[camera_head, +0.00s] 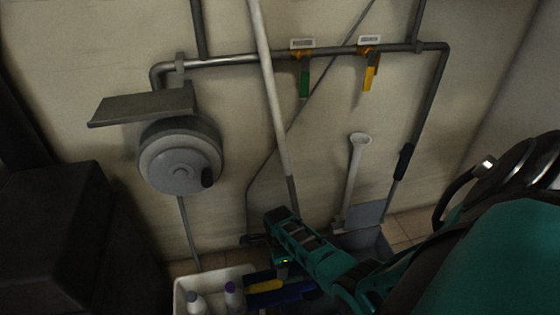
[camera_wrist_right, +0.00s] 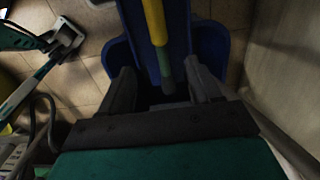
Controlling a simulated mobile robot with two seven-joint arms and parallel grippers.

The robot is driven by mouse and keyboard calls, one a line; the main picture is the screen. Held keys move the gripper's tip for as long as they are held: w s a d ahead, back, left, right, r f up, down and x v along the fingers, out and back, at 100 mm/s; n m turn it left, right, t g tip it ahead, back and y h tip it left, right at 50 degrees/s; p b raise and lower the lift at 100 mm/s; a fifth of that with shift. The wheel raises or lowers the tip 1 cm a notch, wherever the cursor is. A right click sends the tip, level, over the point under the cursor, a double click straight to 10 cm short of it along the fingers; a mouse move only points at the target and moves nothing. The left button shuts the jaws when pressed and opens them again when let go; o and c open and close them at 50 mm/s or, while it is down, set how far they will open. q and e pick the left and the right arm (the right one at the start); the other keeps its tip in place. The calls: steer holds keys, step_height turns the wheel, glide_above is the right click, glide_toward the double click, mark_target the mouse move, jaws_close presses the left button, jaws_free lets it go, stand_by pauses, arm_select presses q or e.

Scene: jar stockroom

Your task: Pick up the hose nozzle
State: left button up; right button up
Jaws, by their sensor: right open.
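I cannot make out the hose nozzle with certainty in either view. The grey hose reel (camera_head: 180,160) hangs on the wall, and a thin grey line runs from it down behind the white crate. A small dark piece (camera_head: 254,240) beside my right wrist is too unclear to name. My right arm reaches in from the right in the head view. In the wrist view my right gripper (camera_wrist_right: 165,88) is open, its two dark fingers apart over a blue bucket (camera_wrist_right: 230,45). A yellow bar (camera_wrist_right: 155,22) with a grey-green end points between them, seemingly not gripped. My left gripper is out of view.
A white crate (camera_head: 180,288) with bottles stands at the bottom. A pale pole (camera_head: 271,90) leans on the wall. A pipe (camera_head: 235,61) carries green and yellow valve handles. A grey bin (camera_head: 368,242) with a white-topped brush (camera_head: 353,175) stands right of my wrist.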

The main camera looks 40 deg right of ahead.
steer(key=b, duration=0.2)
glide_above(283, 282)
steer(key=w, duration=0.1)
steer(key=f, duration=0.4)
steer(key=shift+a+f, duration=0.25)
steer(key=shift+a, duration=0.1)
steer(key=shift+f+b, duration=0.45)
steer(key=shift+f, duration=0.05)
step_height(283, 282, down, 4)
steer(key=b, duration=0.3)
steer(key=shift+s+f, duration=0.1)
steer(key=shift+f, duration=0.05)
steer(key=shift+f+b, duration=0.15)
steer(key=shift+b, duration=0.15)
steer(key=shift+c, duration=0.3)
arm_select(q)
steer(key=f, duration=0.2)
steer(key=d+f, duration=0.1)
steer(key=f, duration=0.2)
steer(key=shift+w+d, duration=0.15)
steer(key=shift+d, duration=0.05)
arm_select(e)
jaws_close()
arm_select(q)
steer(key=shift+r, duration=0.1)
